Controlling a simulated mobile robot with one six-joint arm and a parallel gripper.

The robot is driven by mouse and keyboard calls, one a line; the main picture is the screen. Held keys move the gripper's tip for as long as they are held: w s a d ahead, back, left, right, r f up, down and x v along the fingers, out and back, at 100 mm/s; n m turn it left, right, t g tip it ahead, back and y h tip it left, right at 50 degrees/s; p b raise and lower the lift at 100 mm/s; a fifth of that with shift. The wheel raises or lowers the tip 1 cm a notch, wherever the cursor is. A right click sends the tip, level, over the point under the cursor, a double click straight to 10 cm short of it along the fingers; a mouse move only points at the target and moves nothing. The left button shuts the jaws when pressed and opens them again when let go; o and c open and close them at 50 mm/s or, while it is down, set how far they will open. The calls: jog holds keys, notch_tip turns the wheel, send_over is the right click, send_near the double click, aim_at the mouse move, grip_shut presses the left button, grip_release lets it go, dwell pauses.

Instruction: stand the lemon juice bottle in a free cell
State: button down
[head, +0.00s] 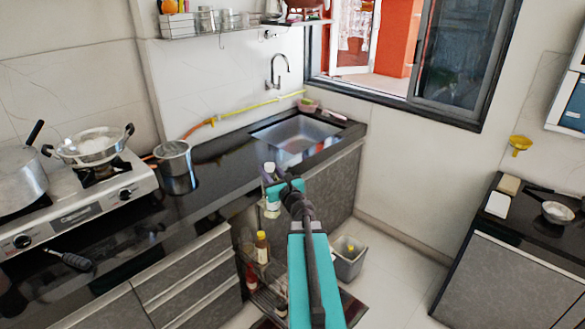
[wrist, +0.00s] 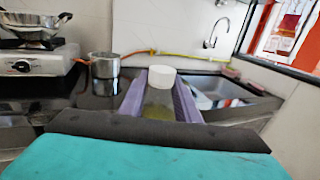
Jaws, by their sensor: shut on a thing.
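The lemon juice bottle (head: 271,208) is pale and clear with a white cap. My gripper (head: 274,189) is shut on it and holds it roughly upright in front of the counter edge, over the open bay below. In the wrist view the bottle (wrist: 158,103) stands between the two purple fingers, its white cap above them and yellowish liquid low inside.
The black counter (head: 215,172) runs above the bay, with a steel pot (head: 174,158), a stove (head: 85,205) and a sink (head: 297,136). A grey bin (head: 349,262) stands on the floor right of my arm. Drawers (head: 190,285) lie left of the rack.

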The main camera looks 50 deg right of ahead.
jog(key=w+a+f+n+y, duration=0.1)
jog(key=w+a+n+y, duration=0.2)
jog(key=a, duration=0.6)
jog(key=w+a+f+n+y, duration=0.1)
jog(key=w+a+n+y, duration=0.2)
jog(key=a, duration=0.6)
jog(key=w+a+f+n+y, duration=0.1)
jog(key=w+a+y, duration=0.3)
jog(key=a, duration=0.5)
jog(key=s+a+n+g+y, duration=0.3)
jog(key=s+a+n+y, duration=0.1)
jog(key=a, duration=0.6)
jog(key=s+a+f+n+g+y, duration=0.1)
jog(key=s+a+n+g+y, duration=0.2)
jog(key=a+y, duration=0.4)
jog(key=s+a, duration=0.1)
jog(key=a, duration=0.2)
jog(key=shift+s+a+n, duration=0.15)
jog(key=shift+n, duration=0.25)
